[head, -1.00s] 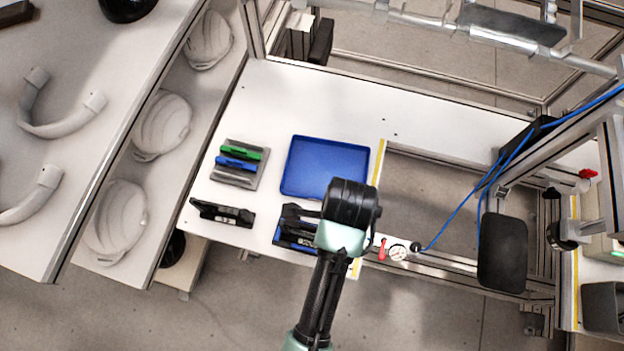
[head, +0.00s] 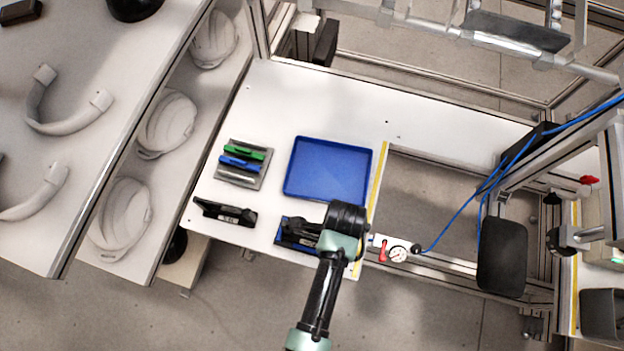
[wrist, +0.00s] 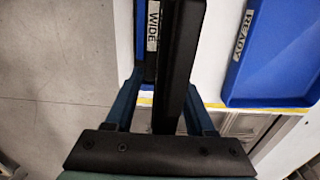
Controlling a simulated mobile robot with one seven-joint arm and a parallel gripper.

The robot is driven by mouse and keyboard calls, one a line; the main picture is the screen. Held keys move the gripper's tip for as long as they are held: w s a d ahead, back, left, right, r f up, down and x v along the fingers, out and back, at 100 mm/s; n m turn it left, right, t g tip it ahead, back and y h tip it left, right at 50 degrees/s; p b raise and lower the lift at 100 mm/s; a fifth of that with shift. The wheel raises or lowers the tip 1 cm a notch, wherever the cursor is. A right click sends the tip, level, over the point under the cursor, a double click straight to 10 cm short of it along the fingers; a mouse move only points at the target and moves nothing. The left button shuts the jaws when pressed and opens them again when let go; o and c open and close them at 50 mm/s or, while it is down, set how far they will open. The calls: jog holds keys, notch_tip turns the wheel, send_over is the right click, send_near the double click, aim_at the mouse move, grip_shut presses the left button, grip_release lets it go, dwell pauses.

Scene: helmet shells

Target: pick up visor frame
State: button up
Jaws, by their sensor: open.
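A long black piece (wrist: 183,55), which I take to be the visor frame, lies at a dark blue holder (wrist: 139,42) with a "WIDE" label. In the head view this black piece (head: 300,229) is at the table's front edge, left of my gripper (head: 331,236) and partly hidden by it. In the wrist view my gripper (wrist: 163,88) is open, with one blue finger on each side of the black piece's near end. I cannot tell whether the fingers touch it.
A blue tray (head: 328,170), labelled "READY" in the wrist view, lies just behind. A similar black piece (head: 225,212) lies to the left, with a rack of green and blue parts (head: 243,163) behind it. The back of the white table (head: 350,105) is clear.

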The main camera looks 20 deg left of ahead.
grip_shut()
jog(key=shift+r, duration=0.15)
dwell(0.4)
